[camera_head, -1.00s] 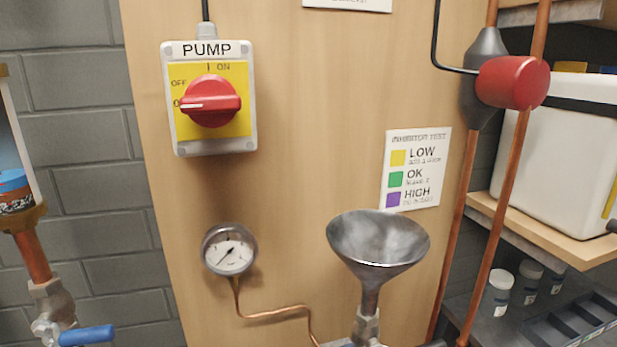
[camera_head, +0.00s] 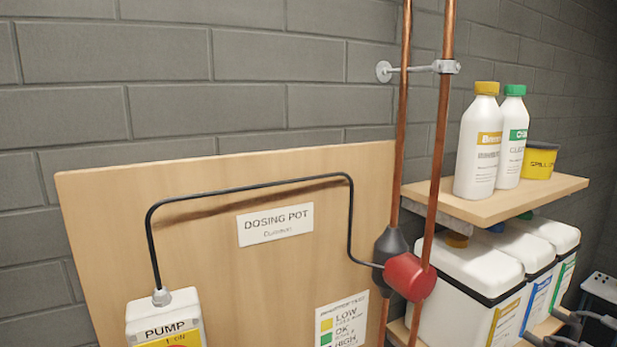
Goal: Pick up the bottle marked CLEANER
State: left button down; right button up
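Two white bottles stand upright side by side on the upper wooden shelf at the right. The rear one (camera_head: 512,140) has a green cap and a green label band; its lettering is partly hidden, but "CLE" can be made out below the band. The front bottle (camera_head: 478,145) has a yellow cap and a yellow-brown label band, and it covers the left edge of the green-capped one.
A yellow tub (camera_head: 540,160) stands right of the bottles on the shelf (camera_head: 490,208). Copper pipes (camera_head: 438,150) with a red cylinder (camera_head: 408,277) run left of the shelf. White canisters (camera_head: 475,275) fill the shelf below. A wooden panel (camera_head: 200,215) stands at left.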

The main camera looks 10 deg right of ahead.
aim_at(515, 113)
jog(key=z, duration=1.25)
